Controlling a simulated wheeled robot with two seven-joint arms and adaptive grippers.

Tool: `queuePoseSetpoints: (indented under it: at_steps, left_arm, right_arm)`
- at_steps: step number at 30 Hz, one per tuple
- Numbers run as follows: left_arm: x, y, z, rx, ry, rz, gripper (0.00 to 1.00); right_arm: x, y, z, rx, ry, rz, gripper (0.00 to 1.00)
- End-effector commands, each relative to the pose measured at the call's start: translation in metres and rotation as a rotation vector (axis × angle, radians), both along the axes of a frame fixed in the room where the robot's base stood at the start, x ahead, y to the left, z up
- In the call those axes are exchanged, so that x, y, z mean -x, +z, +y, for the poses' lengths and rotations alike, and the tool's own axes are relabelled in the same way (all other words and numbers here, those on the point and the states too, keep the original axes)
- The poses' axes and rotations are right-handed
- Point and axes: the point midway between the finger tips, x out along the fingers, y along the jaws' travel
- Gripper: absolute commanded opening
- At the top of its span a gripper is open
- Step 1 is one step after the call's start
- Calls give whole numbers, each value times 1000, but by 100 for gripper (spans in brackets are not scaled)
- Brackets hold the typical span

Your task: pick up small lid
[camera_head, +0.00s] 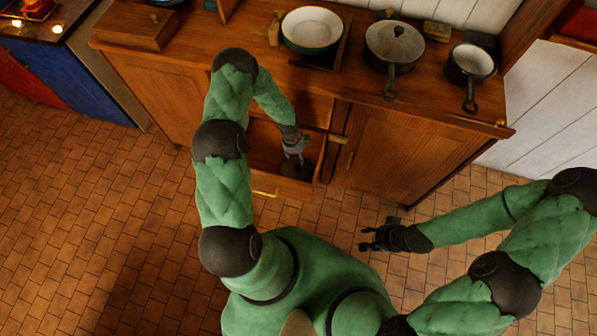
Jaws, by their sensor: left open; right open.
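My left gripper (295,156) is open and reaches down into an open drawer (265,147) of the wooden cabinet. A small dark round thing, which looks like the small lid (296,169), lies in the drawer just below its fingertips. The gripper partly hides it, and I cannot tell whether they touch. My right gripper (366,238) is open and empty, held above the tiled floor in front of the cabinet.
On the countertop stand a white bowl (311,28), a lidded pan (393,47) and a small open saucepan (471,64). A wooden box (136,26) is at the left. A cabinet door (395,153) is right of the drawer. The tiled floor (110,220) is clear.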

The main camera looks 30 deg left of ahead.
Motion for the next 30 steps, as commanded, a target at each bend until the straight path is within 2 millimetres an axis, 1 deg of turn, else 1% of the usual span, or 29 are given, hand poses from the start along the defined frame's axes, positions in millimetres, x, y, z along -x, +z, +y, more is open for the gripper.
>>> queuePoseSetpoints:
  at_steps: [1, 3, 8, 14, 18, 22, 28, 29, 30]
  left_arm:
    - [1, -11, -2, 1, 1, 3, 58]
    - [1, -21, -3, 1, 1, 2, 58]
    - [2, -32, -4, 0, 2, 1, 58]
    - [9, -60, -7, 2, 2, 2, 58]
    - [9, -75, -9, 1, 3, 2, 58]
    - [8, -79, -9, 1, 3, 0, 58]
    - [8, -79, -9, 1, 4, 0, 58]
    - [8, -79, -9, 1, 3, 0, 53]
    - [8, -79, -9, 1, 3, 0, 41]
  right_arm:
    - [0, -5, 0, 0, 0, 0, 46]
    - [0, -8, 0, 0, 0, 0, 46]
    - [0, -11, 0, 0, 0, 0, 46]
    - [0, -25, 0, 0, 0, 0, 46]
    - [0, -30, 0, 0, 0, 0, 46]
    - [0, -31, 0, 0, 0, 0, 46]
    - [0, -30, 0, 0, 0, 0, 46]
    - [0, -30, 0, 0, 0, 0, 46]
    - [0, -30, 0, 0, 0, 0, 46]
